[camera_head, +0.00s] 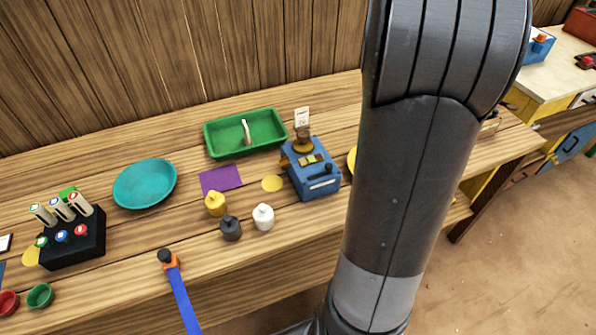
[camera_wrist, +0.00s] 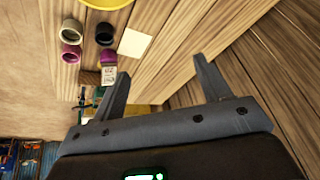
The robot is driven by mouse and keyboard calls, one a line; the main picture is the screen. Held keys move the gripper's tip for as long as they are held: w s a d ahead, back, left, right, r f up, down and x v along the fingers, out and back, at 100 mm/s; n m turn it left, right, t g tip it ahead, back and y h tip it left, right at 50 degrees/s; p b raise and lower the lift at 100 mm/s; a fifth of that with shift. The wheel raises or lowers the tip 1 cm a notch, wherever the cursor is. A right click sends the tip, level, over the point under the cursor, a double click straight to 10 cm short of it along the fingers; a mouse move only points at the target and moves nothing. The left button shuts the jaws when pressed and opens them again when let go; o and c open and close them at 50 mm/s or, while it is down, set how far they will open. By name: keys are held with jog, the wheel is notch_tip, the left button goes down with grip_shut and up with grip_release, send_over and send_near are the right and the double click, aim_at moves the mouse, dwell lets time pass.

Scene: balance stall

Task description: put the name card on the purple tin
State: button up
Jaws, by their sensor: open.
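In the wrist view, several small round tins stand at the upper left. One magenta-purple tin (camera_wrist: 70,54) is at the left, and a second magenta-purple tin (camera_wrist: 108,55) is right of it. A small card with dark print (camera_wrist: 109,75) is at the near side of the second tin; I cannot tell whether it touches it. A blank pale card (camera_wrist: 134,43) lies flat to the right. I cannot tell for sure which is the name card. My gripper (camera_wrist: 162,65) is open and empty, right of the tins. The head view does not show my gripper.
In the wrist view, a black tin (camera_wrist: 104,33) and a yellow dish (camera_wrist: 106,3) are near the tins. In the head view, the wooden counter holds a blue scale (camera_head: 314,173), green tray (camera_head: 215,143), teal plate (camera_head: 145,183) and black pen block (camera_head: 75,245). My arm hides the counter's right part.

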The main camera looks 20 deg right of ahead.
jog(key=s+a+r+n, duration=0.1)
jog(key=s+a, duration=0.2)
jog(key=a, duration=0.4)
jog(key=s+a+r+n+t+y, duration=0.1)
jog(key=s+a+r+n, duration=0.15)
jog(key=a, duration=0.35)
jog(key=s+a+n, duration=0.1)
jog(key=s+a, duration=0.2)
jog(key=a, duration=0.4)
jog(key=s+a+f+n, duration=0.2)
jog(key=s+a, duration=0.4)
jog(key=s, duration=0.1)
jog(key=s+a+f+n+y, duration=0.1)
jog(key=s+a+f+n, duration=0.1)
jog(key=s+a, duration=0.5)
jog(key=shift+s+f+n+t, duration=0.15)
jog(key=shift+s+n+t, duration=0.25)
jog(key=shift+s, duration=0.3)
